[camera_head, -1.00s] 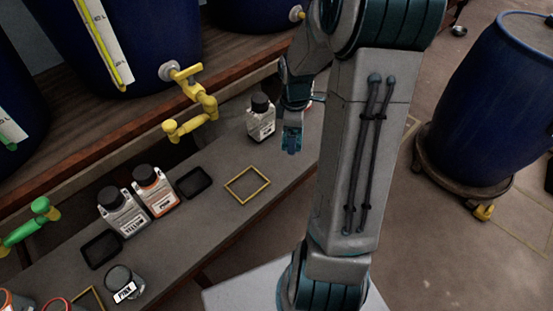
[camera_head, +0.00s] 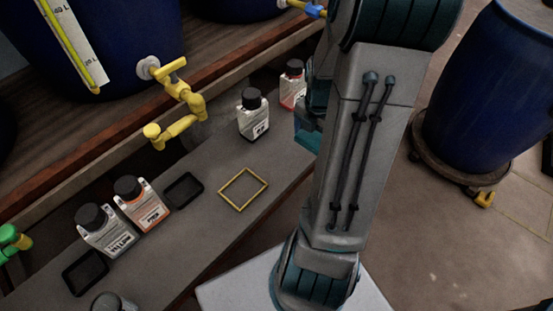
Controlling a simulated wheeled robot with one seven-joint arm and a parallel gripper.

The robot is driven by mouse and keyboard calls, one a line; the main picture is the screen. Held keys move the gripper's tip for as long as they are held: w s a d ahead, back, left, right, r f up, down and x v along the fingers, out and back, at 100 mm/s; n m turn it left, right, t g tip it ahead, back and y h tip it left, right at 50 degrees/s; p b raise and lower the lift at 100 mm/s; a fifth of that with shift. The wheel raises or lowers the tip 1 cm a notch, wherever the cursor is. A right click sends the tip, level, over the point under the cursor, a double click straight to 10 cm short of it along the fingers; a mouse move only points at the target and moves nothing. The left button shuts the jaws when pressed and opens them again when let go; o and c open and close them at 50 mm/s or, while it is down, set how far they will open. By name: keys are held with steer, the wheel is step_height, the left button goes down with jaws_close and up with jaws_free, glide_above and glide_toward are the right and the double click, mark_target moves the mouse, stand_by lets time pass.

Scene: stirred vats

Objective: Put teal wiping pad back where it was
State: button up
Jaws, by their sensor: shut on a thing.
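My gripper (camera_head: 300,122) is at the upper middle of the head view, beside the right edge of the grey bench, and mostly hidden behind my own forearm. A flat teal piece, which looks like the teal wiping pad (camera_head: 308,139), shows just below it, partly covered by the arm. The fingertips are not clearly visible. An empty yellow rectangular outline (camera_head: 231,203) lies on the grey bench (camera_head: 215,225), left of the arm and nearer to me.
A white-labelled bottle (camera_head: 253,115) and a red-labelled bottle (camera_head: 292,84) stand near the gripper. Yellow (camera_head: 105,231) and orange (camera_head: 142,203) bottles and black trays (camera_head: 183,190) stand farther left. A yellow tap (camera_head: 178,105) juts over the bench. A blue barrel (camera_head: 490,95) is at right.

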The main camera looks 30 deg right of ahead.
steer(key=b, duration=0.4)
glide_above(277, 163)
step_height(277, 163, down, 6)
steer(key=shift+f, duration=0.1)
steer(key=shift+f+b, duration=1.2)
steer(key=shift+f, duration=0.65)
steer(key=shift+f, duration=0.1)
steer(key=o, duration=0.8)
step_height(277, 163, up, 12)
steer(key=p, duration=0.6)
steer(key=s+a+r+m, duration=0.3)
steer(key=s+a+m, duration=0.3)
steer(key=m, duration=0.5)
steer(key=s+a+r+m+t, duration=0.1)
steer(key=s+a+r+m, duration=0.3)
steer(key=m, duration=0.6)
steer(key=shift+s+a+r+m+b, duration=0.3)
steer(key=shift+s+a+m, duration=0.1)
steer(key=shift+s+a, duration=0.75)
steer(key=shift+w, duration=0.1)
